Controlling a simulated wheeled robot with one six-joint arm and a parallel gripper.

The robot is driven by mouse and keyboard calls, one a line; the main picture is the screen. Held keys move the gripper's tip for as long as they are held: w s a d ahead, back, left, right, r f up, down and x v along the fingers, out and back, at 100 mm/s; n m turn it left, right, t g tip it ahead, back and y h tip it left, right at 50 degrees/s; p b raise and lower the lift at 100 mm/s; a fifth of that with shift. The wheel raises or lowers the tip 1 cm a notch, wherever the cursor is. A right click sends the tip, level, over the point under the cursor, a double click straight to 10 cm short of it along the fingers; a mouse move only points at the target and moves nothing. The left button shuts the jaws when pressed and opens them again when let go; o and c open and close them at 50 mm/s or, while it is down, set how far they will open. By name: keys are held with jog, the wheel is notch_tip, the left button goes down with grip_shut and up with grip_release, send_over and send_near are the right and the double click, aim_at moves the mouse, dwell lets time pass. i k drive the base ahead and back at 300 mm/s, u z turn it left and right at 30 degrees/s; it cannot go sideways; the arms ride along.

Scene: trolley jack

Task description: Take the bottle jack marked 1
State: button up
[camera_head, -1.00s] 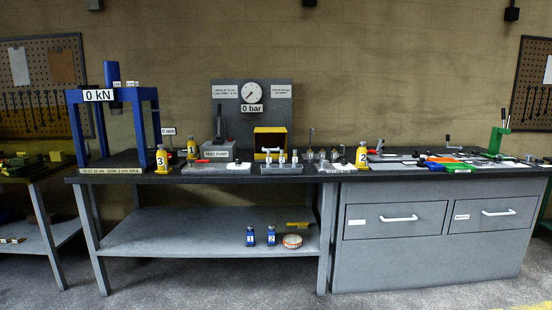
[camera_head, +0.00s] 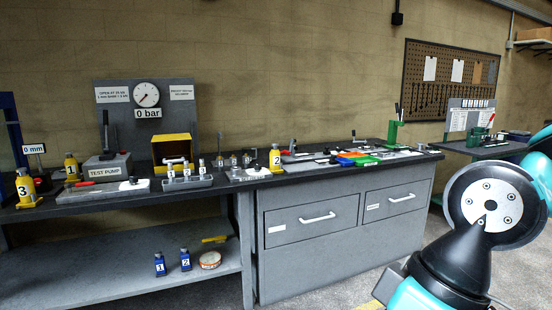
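A yellow bottle jack marked 1 (camera_head: 71,165) stands upright on the bench top at the left, towards the back. A yellow jack marked 3 (camera_head: 26,190) stands in front of it to the left. A yellow jack marked 2 (camera_head: 275,159) stands near the bench's middle. On the lower shelf stand a small blue bottle-like item marked 1 (camera_head: 159,264) and one marked 2 (camera_head: 185,259). Part of my arm shows at the right, well away from the jacks. My gripper is not in view.
The test pump (camera_head: 107,163), gauge board (camera_head: 147,95), yellow box (camera_head: 173,150) and several small fittings crowd the bench top (camera_head: 110,201). A round tin (camera_head: 210,260) sits on the lower shelf (camera_head: 95,262). Drawers (camera_head: 312,220) fill the right side. Bare floor lies in front.

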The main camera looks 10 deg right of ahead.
aim_at(71, 164)
jog(key=i, duration=1)
